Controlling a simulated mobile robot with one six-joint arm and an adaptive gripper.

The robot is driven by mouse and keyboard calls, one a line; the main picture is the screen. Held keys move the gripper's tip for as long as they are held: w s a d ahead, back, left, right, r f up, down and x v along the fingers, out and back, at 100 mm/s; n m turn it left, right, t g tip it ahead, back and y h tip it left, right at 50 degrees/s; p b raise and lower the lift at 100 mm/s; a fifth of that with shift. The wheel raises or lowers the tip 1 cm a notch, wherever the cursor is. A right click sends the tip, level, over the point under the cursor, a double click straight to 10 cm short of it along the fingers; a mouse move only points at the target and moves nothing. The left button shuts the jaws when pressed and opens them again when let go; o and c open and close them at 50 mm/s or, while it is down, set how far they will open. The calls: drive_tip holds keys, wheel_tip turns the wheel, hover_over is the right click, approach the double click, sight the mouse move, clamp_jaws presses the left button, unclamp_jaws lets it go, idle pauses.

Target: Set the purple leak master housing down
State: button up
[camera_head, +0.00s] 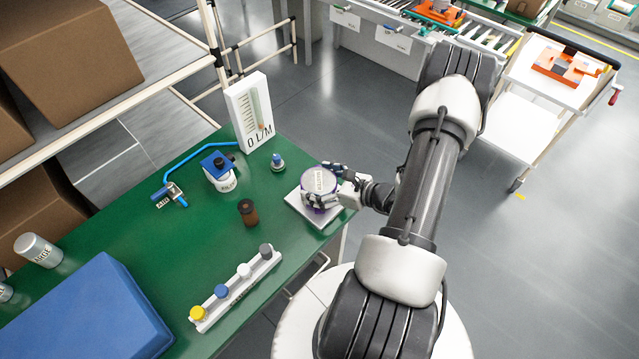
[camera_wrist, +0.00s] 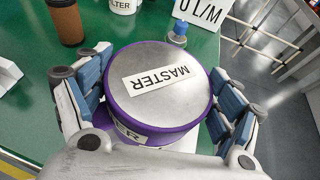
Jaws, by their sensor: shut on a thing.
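The purple leak master housing (camera_head: 319,183) has a round grey top with a "MASTER" label. It is over a white square plate (camera_head: 301,207) near the right edge of the green bench; I cannot tell whether its underside touches the plate. My gripper (camera_head: 322,186) is shut on the housing from the right. In the wrist view the housing (camera_wrist: 158,88) sits upright between the two blue-padded fingers of my gripper (camera_wrist: 155,100), one on each side. The housing's lower part and most of the plate are hidden in that view.
On the green bench (camera_head: 130,230) stand a brown cylinder (camera_head: 248,212), a small blue-topped part (camera_head: 277,161), a white flow meter (camera_head: 250,112), a blue-lidded filter (camera_head: 219,172) and a rack with coloured caps (camera_head: 237,290). A blue box (camera_head: 85,310) is at lower left.

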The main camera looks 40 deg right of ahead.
drive_tip(key=shift+f, duration=0.1)
drive_tip(key=o, duration=1.5)
drive_tip(key=shift+c, duration=0.2)
drive_tip(key=shift+s+r, duration=0.1)
drive_tip(key=shift+r, duration=0.2)
drive_tip(key=p+v, duration=0.1)
drive_tip(key=v, duration=1)
drive_tip(key=shift+s+p, duration=0.3)
drive_tip(key=shift+s, duration=0.1)
drive_tip(key=shift+d, duration=0.1)
